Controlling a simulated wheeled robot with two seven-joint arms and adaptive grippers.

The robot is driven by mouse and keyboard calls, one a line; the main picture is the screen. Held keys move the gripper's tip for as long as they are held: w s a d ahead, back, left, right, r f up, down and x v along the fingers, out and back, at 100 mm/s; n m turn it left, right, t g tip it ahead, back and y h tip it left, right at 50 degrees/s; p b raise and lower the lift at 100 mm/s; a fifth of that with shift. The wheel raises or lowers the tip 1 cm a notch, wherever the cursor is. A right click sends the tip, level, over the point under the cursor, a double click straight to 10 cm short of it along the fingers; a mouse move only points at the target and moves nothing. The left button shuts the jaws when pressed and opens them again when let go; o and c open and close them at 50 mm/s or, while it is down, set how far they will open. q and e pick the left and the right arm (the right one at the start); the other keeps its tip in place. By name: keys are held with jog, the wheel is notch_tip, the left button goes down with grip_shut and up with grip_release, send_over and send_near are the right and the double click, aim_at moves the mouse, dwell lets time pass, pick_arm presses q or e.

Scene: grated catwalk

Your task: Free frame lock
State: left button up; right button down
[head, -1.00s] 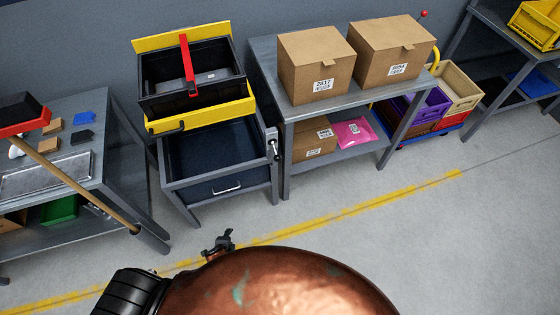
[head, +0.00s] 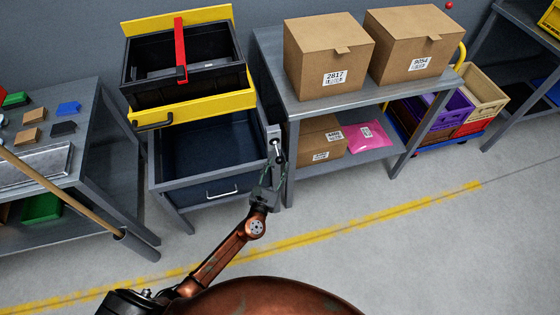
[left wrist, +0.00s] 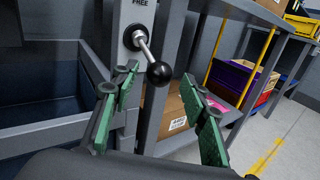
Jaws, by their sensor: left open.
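The frame lock is a short metal lever with a black ball knob (left wrist: 158,73), on a grey post marked "FREE". The lever (head: 277,148) shows at the right front post of a grey and dark blue drawer frame (head: 208,152). In the left wrist view the lever slants down and right from its round pivot. My left gripper (head: 269,178) is open, its green-padded fingers pointing up at the lever just below the knob. In the left wrist view the knob appears between the fingertips; I cannot tell whether they touch it. My right gripper is not in view.
A yellow-edged black bin (head: 185,75) with a red handle sits on the frame. A grey shelf (head: 335,95) with cardboard boxes (head: 329,55) stands close at the right. A workbench (head: 82,150) with a leaning wooden pole (head: 60,190) is at the left. The floor in front is open.

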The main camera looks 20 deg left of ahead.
aim_at(280, 161)
pick_arm(q)
jog(key=shift+w+f, duration=0.1)
jog(key=shift+w, duration=1.4)
jog(key=c, duration=1.1)
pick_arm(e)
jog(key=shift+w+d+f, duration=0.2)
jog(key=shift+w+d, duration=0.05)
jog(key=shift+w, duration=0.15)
